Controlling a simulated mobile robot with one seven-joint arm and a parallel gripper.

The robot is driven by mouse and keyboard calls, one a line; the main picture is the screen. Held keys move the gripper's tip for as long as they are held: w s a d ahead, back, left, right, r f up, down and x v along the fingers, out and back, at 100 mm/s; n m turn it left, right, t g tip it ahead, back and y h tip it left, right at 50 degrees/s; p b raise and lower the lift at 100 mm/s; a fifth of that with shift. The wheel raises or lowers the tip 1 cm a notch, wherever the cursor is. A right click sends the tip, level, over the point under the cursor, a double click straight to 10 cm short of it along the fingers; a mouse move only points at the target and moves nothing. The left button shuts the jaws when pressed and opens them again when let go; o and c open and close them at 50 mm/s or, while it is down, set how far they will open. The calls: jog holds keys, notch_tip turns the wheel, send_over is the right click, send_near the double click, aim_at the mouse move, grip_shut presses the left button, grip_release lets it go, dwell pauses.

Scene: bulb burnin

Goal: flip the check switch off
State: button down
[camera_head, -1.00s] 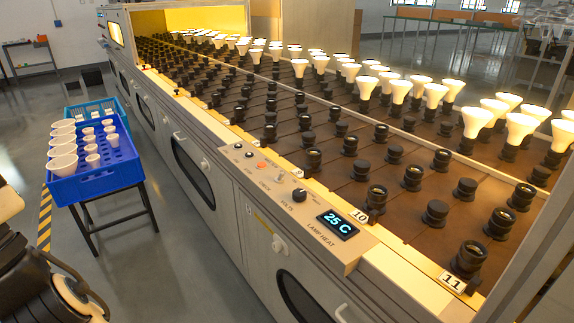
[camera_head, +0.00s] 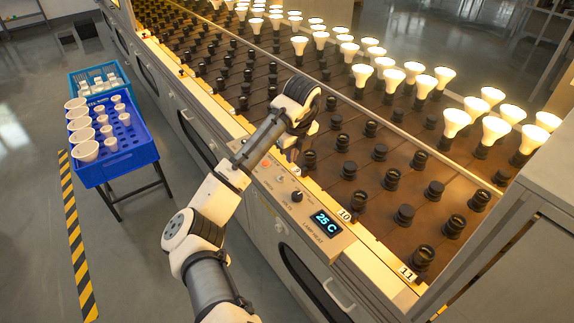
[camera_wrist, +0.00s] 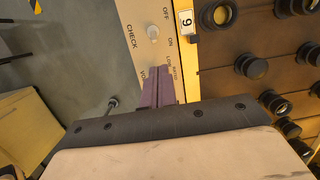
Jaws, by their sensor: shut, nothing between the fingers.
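The check switch (camera_wrist: 153,32) shows in the wrist view as a small pale round-tipped lever on the beige panel (camera_wrist: 130,12). "CHECK" is printed to its left, with "OFF" and "ON" on its right. I cannot tell which way the lever leans. My gripper (camera_wrist: 159,85) is shut and empty, its purple-brown fingers over the panel below the switch in the picture, apart from it. They hide part of the "VOLTS" lettering. In the head view my arm reaches over the panel and the gripper (camera_head: 291,153) hangs above its far part.
The panel also has a black volts knob (camera_head: 297,196) and a display (camera_head: 326,223) reading 25 C. The rack (camera_head: 340,204) beside it holds many dark sockets and lit bulbs. Striped floor tape (camera_head: 75,240) runs nearby.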

aim_at(286, 184)
jog(key=shift+s+a+f, duration=0.1)
jog(key=shift+s+f, duration=0.1)
jog(key=f, duration=0.3)
jog(key=w+f+p, duration=0.1)
jog(key=f, duration=0.2)
jog(key=a+f, duration=0.1)
jog(key=f, duration=0.2)
jog(key=shift+w+f+p, duration=0.25)
jog(key=shift+f+p, duration=0.15)
jog(key=shift+w, duration=0.15)
